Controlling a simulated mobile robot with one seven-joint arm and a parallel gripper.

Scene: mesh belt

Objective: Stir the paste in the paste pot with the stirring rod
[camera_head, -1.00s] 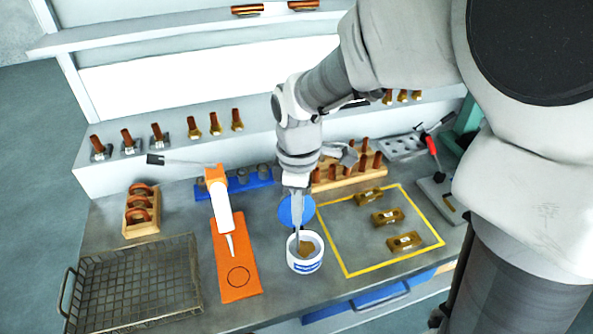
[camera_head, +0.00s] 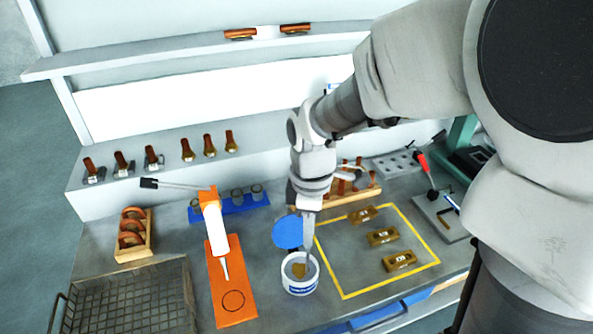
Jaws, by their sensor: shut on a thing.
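The paste pot (camera_head: 300,286) is a small white tub with a blue label, standing open on the grey bench, with brown paste (camera_head: 299,270) inside. My gripper (camera_head: 309,213) is above the pot, pointing down, and is shut on the stirring rod (camera_head: 308,245). The rod is thin and grey, and its lower end reaches into the pot at the right side of the paste. The exact depth of its tip is hidden. A round blue lid (camera_head: 288,231) lies on the bench just behind the pot.
An orange mat (camera_head: 232,305) with a white and orange dispenser (camera_head: 216,230) is left of the pot. A wire basket (camera_head: 130,297) stands at the front left. A yellow-outlined area (camera_head: 344,292) with brass blocks (camera_head: 383,237) is on the right. A wooden rack (camera_head: 345,195) stands behind.

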